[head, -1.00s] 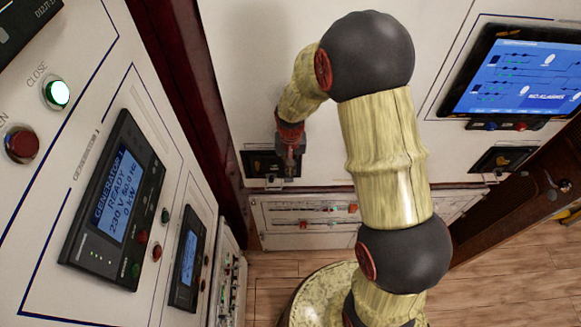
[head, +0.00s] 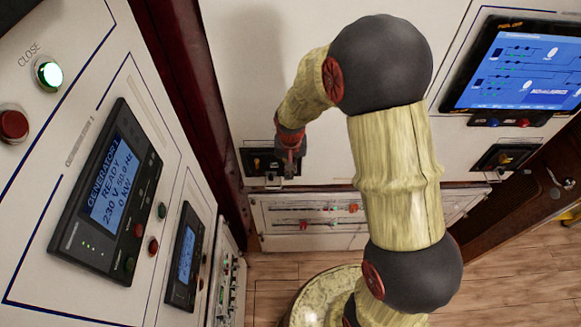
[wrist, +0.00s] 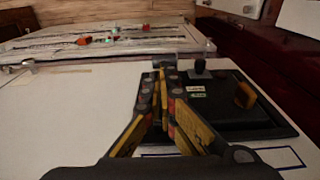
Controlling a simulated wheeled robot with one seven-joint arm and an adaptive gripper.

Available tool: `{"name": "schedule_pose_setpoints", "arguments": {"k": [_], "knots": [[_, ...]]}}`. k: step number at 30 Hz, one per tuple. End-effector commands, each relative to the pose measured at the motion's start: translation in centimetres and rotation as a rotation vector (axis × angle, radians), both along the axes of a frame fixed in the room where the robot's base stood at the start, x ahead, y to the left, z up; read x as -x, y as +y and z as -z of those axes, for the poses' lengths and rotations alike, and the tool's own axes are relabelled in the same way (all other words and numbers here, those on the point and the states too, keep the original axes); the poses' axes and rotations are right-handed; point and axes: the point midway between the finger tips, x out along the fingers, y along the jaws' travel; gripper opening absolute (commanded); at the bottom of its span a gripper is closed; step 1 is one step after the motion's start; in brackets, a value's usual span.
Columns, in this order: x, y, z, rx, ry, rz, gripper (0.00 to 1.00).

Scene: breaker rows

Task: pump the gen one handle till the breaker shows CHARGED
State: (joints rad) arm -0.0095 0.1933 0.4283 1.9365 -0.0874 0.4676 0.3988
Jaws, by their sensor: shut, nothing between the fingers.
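A black breaker unit (head: 250,170) is set low in the white cabinet front, left of centre in the head view. In the wrist view, the breaker unit (wrist: 235,128) lies just right of my gripper. My gripper (wrist: 163,74) is shut and empty along the unit's left edge; contact is unclear. In the head view, my gripper (head: 290,172) partly covers the unit's right side.
A second, similar breaker (head: 505,157) sits to the right below a blue screen (head: 525,68). At left, a panel display (head: 112,190) reads GENERATOR 1 READY, near a lit green button (head: 47,73) and a red button (head: 12,124). A lower panel (head: 310,238) is below the breaker.

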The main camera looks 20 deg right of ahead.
Motion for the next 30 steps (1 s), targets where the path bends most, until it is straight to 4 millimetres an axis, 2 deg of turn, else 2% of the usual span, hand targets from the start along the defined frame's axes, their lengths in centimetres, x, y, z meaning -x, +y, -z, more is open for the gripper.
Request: {"name": "schedule_pose_setpoints", "arguments": {"k": [30], "knots": [[0.36,0.12,0.82,0.041,-0.127,0.0,0.0]]}}
